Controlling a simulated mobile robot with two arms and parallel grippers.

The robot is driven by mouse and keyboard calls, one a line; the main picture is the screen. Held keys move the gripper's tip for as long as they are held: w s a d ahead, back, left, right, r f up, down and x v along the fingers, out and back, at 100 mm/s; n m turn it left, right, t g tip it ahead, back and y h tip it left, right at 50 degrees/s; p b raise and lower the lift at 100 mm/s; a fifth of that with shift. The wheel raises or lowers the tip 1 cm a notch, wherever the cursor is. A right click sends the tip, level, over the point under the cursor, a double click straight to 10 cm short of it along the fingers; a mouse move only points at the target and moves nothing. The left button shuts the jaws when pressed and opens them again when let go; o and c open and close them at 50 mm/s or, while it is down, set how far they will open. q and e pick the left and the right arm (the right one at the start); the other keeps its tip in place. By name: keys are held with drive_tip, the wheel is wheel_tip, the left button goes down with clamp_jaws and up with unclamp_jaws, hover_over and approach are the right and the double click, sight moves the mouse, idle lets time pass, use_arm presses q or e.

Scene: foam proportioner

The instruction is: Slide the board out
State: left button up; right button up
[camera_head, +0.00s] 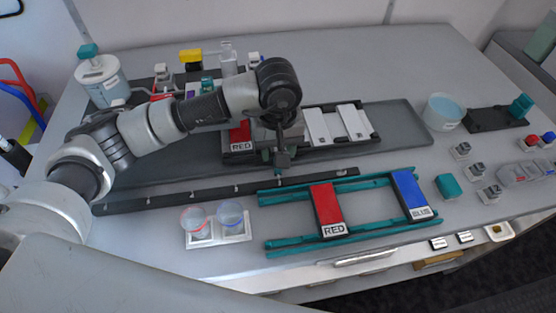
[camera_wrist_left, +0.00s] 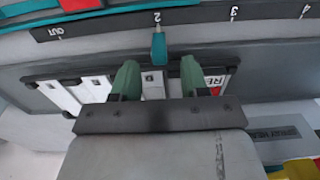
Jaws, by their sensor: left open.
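The dark board (camera_head: 400,122) lies flat across the middle of the bench. On it sits a dark frame with white panels (camera_head: 335,124) and a red block labelled RED (camera_head: 240,138). My left gripper (camera_head: 283,160) points down at the front edge of this frame. In the left wrist view its two green fingers (camera_wrist_left: 158,78) are apart. A small upright teal tab (camera_wrist_left: 158,48) shows between and just beyond their tips, near the mark 2 on the dark scale strip (camera_wrist_left: 195,17). I cannot tell whether the fingers touch it. My right gripper is not in view.
A teal rail rack (camera_head: 300,244) holding red and blue blocks stands in front of the strip. Two clear cups (camera_head: 230,213) stand left of it. A clear tub (camera_head: 443,112) is right of the board, and a lidded container (camera_head: 102,80) is at the back left.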

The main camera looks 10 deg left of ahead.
sight(278, 172)
use_arm(q)
wheel_tip(278, 172, down, 6)
drive_tip(key=shift+r+p, duration=0.1)
drive_tip(key=shift+p, duration=0.4)
clamp_jaws()
